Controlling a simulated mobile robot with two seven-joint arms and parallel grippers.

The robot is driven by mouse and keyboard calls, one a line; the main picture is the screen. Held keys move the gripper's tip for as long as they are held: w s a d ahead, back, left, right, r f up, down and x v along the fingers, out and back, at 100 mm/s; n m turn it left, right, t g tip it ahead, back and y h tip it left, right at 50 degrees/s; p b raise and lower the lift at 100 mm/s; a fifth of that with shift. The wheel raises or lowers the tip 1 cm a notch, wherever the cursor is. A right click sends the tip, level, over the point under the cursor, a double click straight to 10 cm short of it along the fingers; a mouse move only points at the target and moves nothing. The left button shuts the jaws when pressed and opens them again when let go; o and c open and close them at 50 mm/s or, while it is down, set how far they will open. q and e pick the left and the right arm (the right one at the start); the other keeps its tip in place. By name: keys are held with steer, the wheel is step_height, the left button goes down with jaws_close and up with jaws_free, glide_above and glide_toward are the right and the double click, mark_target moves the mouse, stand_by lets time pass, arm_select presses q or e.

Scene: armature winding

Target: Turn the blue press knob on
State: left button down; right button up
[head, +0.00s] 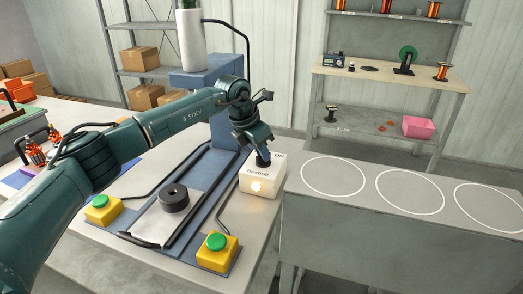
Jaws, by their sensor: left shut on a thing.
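A white control box (263,179) stands on the table at the right of the blue press. Its dark blue knob (263,161) sits on top, beside printed "ON" lettering. A round lamp (256,186) on the box's front glows warm white. My left gripper (262,151) reaches down from above and is shut on the knob, hiding much of it. The knob's exact angle is hard to tell. My right gripper is not in view.
The press bed holds a dark ring-shaped part (174,197). Yellow boxes with green buttons stand at its front left (102,209) and front right (217,252). A grey bench (400,240) with white circles at the right is clear. Shelves stand behind.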

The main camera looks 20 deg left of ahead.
arm_select(q)
steer(key=c, duration=1.5)
jaws_free()
steer(key=shift+o, duration=0.2)
steer(key=v, duration=1.3)
steer(key=shift+s, duration=0.15)
